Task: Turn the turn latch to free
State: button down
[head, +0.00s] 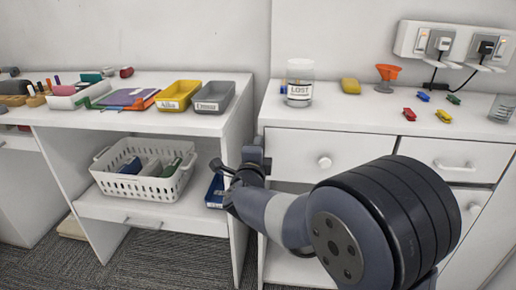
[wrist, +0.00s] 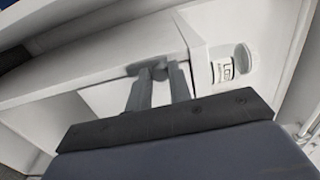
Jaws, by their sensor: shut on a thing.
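The turn latch (wrist: 160,72) shows in the wrist view as a small dark grey piece on a pale panel, between my fingertips. My gripper (wrist: 158,80) is shut on it, with one finger on each side. The fingers hide part of the latch, and I cannot read which way it is turned. In the head view my gripper (head: 232,169) is at the left front edge of the right-hand cabinet (head: 285,131). My own arm covers part of that cabinet front, and I cannot make out the latch there.
A white basket (head: 135,180) sits on the left shelf, near a blue item (head: 214,191). Yellow (head: 178,95) and grey (head: 213,97) trays are above.

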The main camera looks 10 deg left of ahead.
jog(key=c, duration=1.3)
grip_release()
jog(key=s, duration=0.7)
jog(key=s+p, duration=0.1)
jog(key=s, duration=0.2)
jog(key=shift+s+a, duration=0.25)
jog(key=shift+s, duration=0.15)
jog(key=shift+w, duration=0.1)
jog(key=w, duration=0.7)
jog(key=w+b, duration=0.1)
jog(key=w, duration=0.2)
jog(key=shift+w+d, duration=0.25)
jog(key=shift+w, duration=0.05)
jog(key=shift+s, duration=0.1)
